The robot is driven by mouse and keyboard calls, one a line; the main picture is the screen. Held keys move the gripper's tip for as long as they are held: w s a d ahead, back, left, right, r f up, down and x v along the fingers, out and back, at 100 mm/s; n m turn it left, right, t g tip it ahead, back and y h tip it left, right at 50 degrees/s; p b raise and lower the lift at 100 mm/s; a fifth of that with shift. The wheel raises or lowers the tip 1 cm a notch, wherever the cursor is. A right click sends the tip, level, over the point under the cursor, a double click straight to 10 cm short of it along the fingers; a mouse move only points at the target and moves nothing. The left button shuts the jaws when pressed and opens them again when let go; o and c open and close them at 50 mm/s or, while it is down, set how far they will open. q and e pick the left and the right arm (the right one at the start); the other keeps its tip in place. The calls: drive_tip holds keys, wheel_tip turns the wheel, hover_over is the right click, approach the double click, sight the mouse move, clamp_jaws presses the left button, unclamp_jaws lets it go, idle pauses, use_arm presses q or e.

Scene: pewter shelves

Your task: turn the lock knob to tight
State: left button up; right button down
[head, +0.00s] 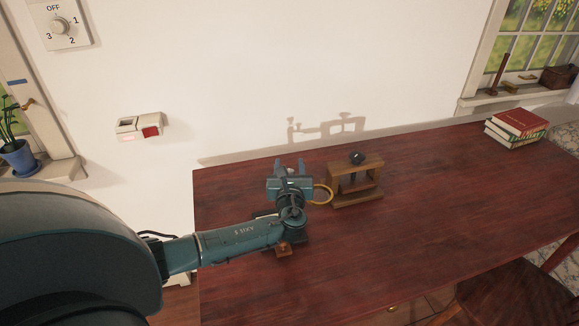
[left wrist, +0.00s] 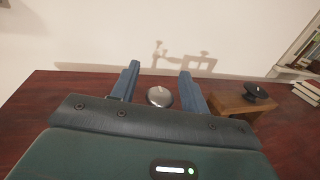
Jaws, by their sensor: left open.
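A wooden frame-like device (head: 344,198) stands on the table with a dark round knob (head: 357,157) on top. The dark knob also shows at the right in the left wrist view (left wrist: 257,90). A silver round knob (left wrist: 159,96) shows between my left gripper's fingers in the left wrist view, apart from both. In the head view my gripper hides it. My left gripper (head: 289,166) is open, to the left of the wooden frame. No tight marking is readable, and I cannot tell which knob is the lock knob. My right gripper is not in view.
The dark red table (head: 450,190) is clear to the right. A brass-coloured ring (head: 323,193) lies between gripper and frame. Books (head: 516,127) sit at the far right. A dial (head: 61,26) and a red-button switch box (head: 141,127) are on the wall.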

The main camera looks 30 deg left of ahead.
use_arm(q)
drive_tip(key=shift+w+a, duration=0.1)
drive_tip(key=shift+c, duration=0.3)
drive_tip(key=c, duration=0.9)
